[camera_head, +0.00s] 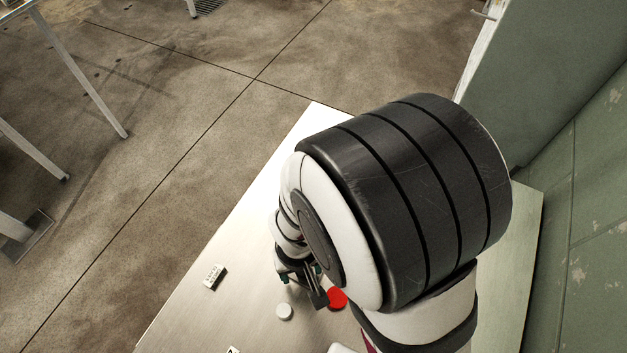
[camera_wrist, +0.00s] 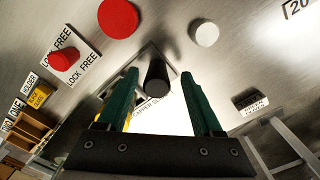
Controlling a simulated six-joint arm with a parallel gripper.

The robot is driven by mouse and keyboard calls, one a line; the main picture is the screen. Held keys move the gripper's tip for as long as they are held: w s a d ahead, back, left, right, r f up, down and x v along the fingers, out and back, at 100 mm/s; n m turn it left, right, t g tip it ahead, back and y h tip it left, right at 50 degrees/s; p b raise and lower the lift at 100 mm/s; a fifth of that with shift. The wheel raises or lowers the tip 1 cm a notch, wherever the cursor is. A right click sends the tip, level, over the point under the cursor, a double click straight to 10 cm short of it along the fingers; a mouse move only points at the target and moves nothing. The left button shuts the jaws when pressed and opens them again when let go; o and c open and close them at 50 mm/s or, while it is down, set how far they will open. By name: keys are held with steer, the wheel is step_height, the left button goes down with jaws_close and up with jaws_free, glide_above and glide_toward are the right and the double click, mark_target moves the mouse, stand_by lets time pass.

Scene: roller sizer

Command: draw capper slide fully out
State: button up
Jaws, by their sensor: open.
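A dark cylindrical knob (camera_wrist: 157,76) stands out from the metal panel in the wrist view, on a plate with a partly hidden label that seems to read "capper". I take it to be the capper slide's handle. My gripper (camera_wrist: 163,88) is open, with one green finger on each side of the knob and gaps showing between. I cannot tell how deep the fingers reach along it. In the head view my gripper (camera_head: 306,280) is small and partly hidden by my arm, beside the dark knob (camera_head: 319,298).
A large red disc (camera_wrist: 118,18) and a white disc (camera_wrist: 205,33) flank the knob. A small red knob (camera_wrist: 65,60) with "lock free" labels, a yellow part (camera_wrist: 40,96) and a dark labelled block (camera_wrist: 249,99) are further out. A green wall (camera_head: 590,220) stands at right.

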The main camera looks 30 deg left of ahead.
step_height(320, 180, up, 16)
steer(key=f, duration=0.1)
steer(key=s+d+r+m+y, duration=0.1)
steer(key=s+d+r+m, duration=0.1)
steer(key=d+m, duration=1.2)
steer(key=d+r, duration=0.1)
steer(key=d, duration=0.4)
steer(key=shift+r+m+y, duration=0.2)
steer(key=shift+m+y, duration=0.1)
steer(key=shift+y, duration=0.1)
